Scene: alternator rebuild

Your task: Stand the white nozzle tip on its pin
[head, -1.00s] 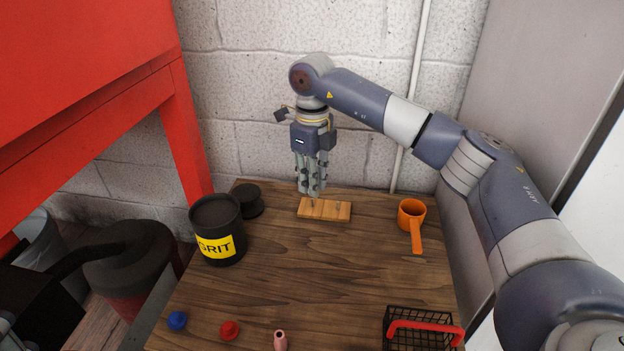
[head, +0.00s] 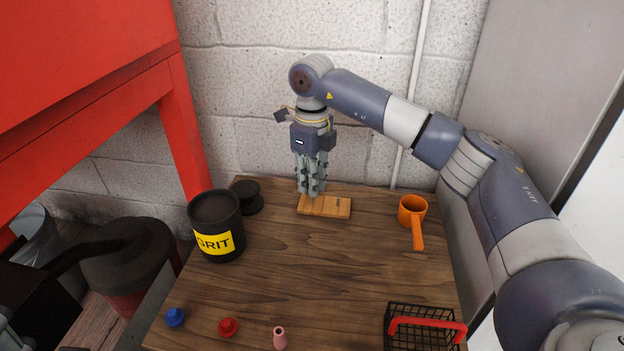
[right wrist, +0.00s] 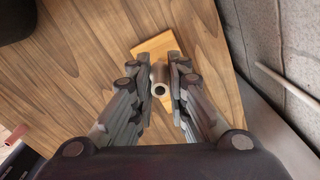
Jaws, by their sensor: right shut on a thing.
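The white nozzle tip (right wrist: 159,86) shows in the right wrist view as a short pale hollow cylinder between my fingers. My right gripper (right wrist: 160,82) is shut on it. In the head view my right gripper (head: 312,190) points down over the left part of a small wooden block (head: 325,209), and its fingers hide the tip. The block also shows in the right wrist view (right wrist: 155,47). A small pin (head: 338,203) stands on the block's right part. I cannot tell whether the tip touches a pin. A grey sliver at the lower left edge may be my left gripper (head: 8,330).
A black GRIT can (head: 217,228) and a dark round piece (head: 247,197) stand left of the block. An orange cup with handle (head: 412,214) is at the right. Blue (head: 175,317), red (head: 228,326) and pink (head: 280,338) pieces and a wire basket (head: 420,328) sit in front.

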